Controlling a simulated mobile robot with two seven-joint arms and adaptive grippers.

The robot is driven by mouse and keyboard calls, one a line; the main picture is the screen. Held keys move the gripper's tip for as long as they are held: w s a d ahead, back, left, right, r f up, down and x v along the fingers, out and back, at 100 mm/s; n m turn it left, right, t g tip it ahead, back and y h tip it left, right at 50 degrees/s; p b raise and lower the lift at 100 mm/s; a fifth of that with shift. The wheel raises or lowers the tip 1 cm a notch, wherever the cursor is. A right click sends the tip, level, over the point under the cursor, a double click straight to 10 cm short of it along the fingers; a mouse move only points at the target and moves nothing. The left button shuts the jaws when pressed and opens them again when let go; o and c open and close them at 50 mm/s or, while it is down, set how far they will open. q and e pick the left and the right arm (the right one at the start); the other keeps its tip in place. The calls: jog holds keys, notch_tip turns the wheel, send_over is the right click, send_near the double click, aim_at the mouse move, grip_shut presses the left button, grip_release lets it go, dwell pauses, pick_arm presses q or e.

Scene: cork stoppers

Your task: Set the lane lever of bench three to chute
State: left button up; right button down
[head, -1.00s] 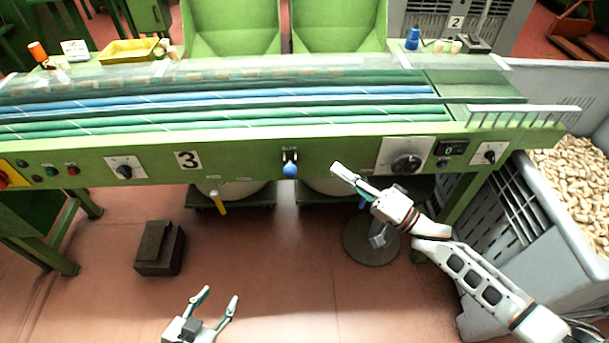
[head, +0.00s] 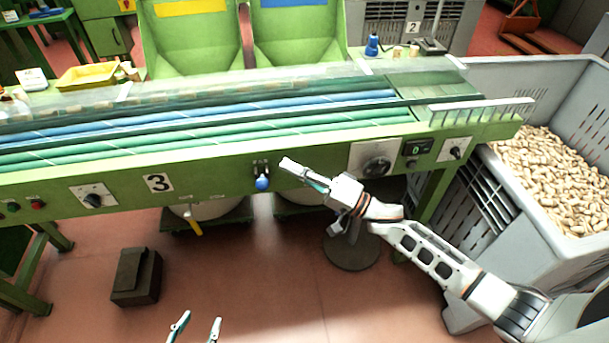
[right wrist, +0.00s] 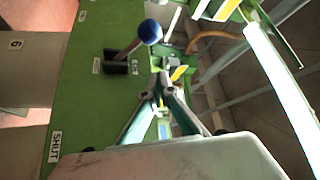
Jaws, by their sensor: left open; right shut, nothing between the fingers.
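In the right wrist view the knob (right wrist: 150,32) stands out from a dark slot (right wrist: 116,62) with small labels, too small to read. My right gripper (head: 286,163) is shut and empty, just right of the lever and apart from it; its fingertips (right wrist: 166,82) show below the knob in the wrist view. My left gripper (head: 198,320) is open and empty, low over the floor.
A grey crate of corks (head: 550,175) stands at the right. A dark block (head: 137,277) lies on the floor. A SHUT label (right wrist: 55,145) shows in the wrist view.

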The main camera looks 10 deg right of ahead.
aim_at(262, 180)
jog(key=shift+s+a+f, duration=0.1)
jog(key=shift+s+a, duration=0.15)
jog(key=shift+a, duration=0.45)
jog(key=shift+s+a+f, duration=0.15)
jog(key=shift+s+a, duration=0.1)
jog(key=shift+a, duration=0.45)
jog(key=shift+s+a+f, duration=0.1)
jog(key=shift+s+a, duration=0.15)
jog(key=shift+a, duration=0.45)
jog(key=shift+f, duration=0.1)
